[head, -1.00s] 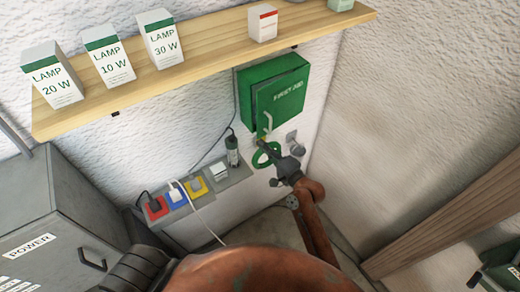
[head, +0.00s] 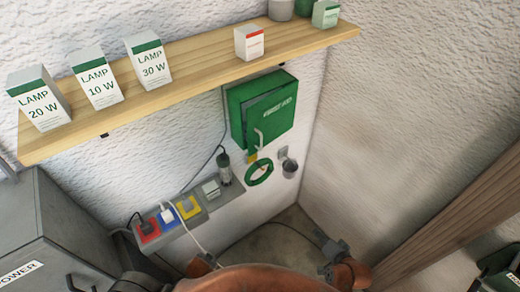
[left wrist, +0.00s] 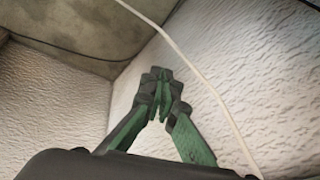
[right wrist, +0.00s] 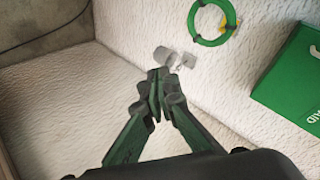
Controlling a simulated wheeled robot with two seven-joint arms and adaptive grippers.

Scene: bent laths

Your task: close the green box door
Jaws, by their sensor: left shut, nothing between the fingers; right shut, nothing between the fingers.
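The green first-aid box (head: 238,112) hangs on the white wall under the shelf. Its door (head: 280,118), with a pale handle (head: 259,139), looks slightly ajar, with a dark gap along its left and upper edges. The box also shows at the right edge of the right wrist view (right wrist: 292,85). My right gripper (head: 322,236) is shut and empty, low near the corner and apart from the box; its closed fingers show in the right wrist view (right wrist: 163,80). My left gripper is shut and empty in the left wrist view (left wrist: 160,78), near a white cable.
A wooden shelf (head: 200,78) with lamp boxes juts out above the box. Below hang a green ring (head: 259,172) and a grey wall fitting (head: 289,167). A power strip (head: 205,212) with plugs is lower left, beside a grey cabinet (head: 50,215). A wooden beam (head: 450,220) stands right.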

